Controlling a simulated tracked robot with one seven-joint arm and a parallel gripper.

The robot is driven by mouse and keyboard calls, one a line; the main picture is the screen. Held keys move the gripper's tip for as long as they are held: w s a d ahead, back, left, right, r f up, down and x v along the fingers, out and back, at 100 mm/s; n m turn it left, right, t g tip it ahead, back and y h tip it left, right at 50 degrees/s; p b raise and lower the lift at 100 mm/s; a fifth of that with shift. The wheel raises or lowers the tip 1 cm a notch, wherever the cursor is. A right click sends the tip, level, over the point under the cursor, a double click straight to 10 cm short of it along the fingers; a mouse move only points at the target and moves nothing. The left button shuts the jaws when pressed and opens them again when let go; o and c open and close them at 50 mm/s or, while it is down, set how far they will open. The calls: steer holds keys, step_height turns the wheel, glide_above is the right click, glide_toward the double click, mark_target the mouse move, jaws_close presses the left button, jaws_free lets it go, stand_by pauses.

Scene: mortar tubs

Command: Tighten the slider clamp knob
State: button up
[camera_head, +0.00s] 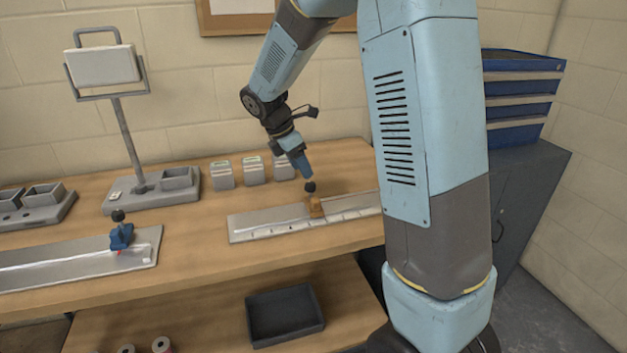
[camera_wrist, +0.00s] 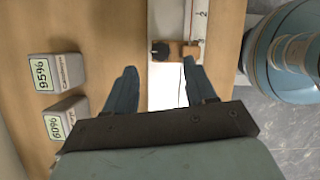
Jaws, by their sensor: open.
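An orange-brown slider clamp (camera_head: 315,206) sits across a pale metal rail with scale marks (camera_head: 260,222). A black round knob (camera_head: 310,187) stands on top of it. In the wrist view, the knob (camera_wrist: 160,50) is at the left end of the slider (camera_wrist: 183,50), just beyond my fingertips and between their lines. My gripper (camera_head: 305,170) is above the knob, pointing down. Its two blue fingers (camera_wrist: 159,67) are apart with nothing between them. A second slider, blue (camera_head: 121,238), with a black knob (camera_head: 118,215), sits on the left rail (camera_head: 60,265).
Several small labelled blocks (camera_head: 222,175) stand behind the right rail. A panel on a post (camera_head: 103,66) rises from a grey base at left. A dark tray (camera_head: 284,314) lies on the lower shelf. Blue drawers (camera_head: 520,95) stand at the right.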

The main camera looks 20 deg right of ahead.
mark_target(310, 183)
steer(key=shift+x, duration=3.05)
steer(key=shift+c, duration=0.2)
